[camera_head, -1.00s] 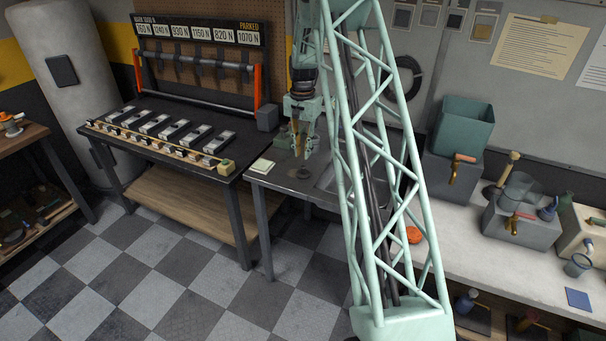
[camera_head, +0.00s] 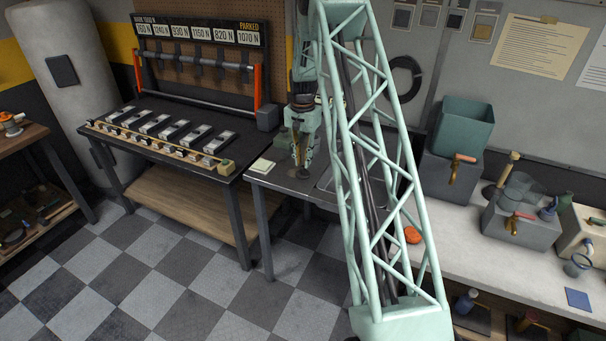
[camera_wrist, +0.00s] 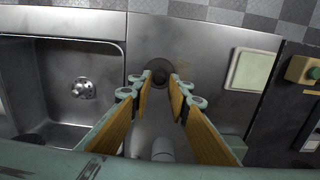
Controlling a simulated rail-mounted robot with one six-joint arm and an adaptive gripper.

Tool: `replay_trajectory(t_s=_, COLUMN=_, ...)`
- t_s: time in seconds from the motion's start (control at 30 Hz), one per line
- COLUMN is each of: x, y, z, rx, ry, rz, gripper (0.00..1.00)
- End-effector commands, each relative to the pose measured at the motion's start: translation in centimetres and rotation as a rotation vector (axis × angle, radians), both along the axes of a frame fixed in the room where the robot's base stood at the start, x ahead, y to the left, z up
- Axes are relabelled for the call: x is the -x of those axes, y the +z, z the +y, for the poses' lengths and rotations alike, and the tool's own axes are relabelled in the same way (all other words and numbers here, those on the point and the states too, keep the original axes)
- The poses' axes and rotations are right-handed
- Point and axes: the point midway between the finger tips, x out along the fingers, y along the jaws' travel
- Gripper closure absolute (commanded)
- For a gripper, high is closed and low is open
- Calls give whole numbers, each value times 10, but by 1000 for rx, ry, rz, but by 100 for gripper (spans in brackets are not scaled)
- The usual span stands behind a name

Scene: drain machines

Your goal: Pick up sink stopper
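The sink stopper (camera_wrist: 160,77) is a dark round piece with a raised middle, on the steel counter just right of the sink basin in the wrist view. In the head view it shows as a small dark disc (camera_head: 304,174). My gripper (camera_wrist: 160,81) is open, its two wood-toned fingers pointing at the stopper. The fingertips lie on either side of the stopper's middle in the picture, with gaps visible. In the head view my gripper (camera_head: 302,164) points down right over the stopper. I cannot tell whether the tips touch it.
The sink basin (camera_wrist: 60,85) with its drain (camera_wrist: 83,88) lies left of the stopper. A pale square pad (camera_wrist: 249,69) lies to the right. A box with a green button (camera_wrist: 304,69) stands further right. My lattice arm hides part of the sink in the head view.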

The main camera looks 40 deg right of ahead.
Motion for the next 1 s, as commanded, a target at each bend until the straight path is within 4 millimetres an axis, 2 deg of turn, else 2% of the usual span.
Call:
replay_trajectory(t_s=0.2, x=2, y=-23, z=0, rx=-1, ry=0, rz=2, gripper=83)
replay_trajectory(t_s=0.4, x=1, y=-38, z=0, rx=-1, ry=0, rz=1, gripper=83)
replay_trajectory(t_s=1.0, x=1, y=-41, z=0, rx=-1, ry=0, rz=1, gripper=83)
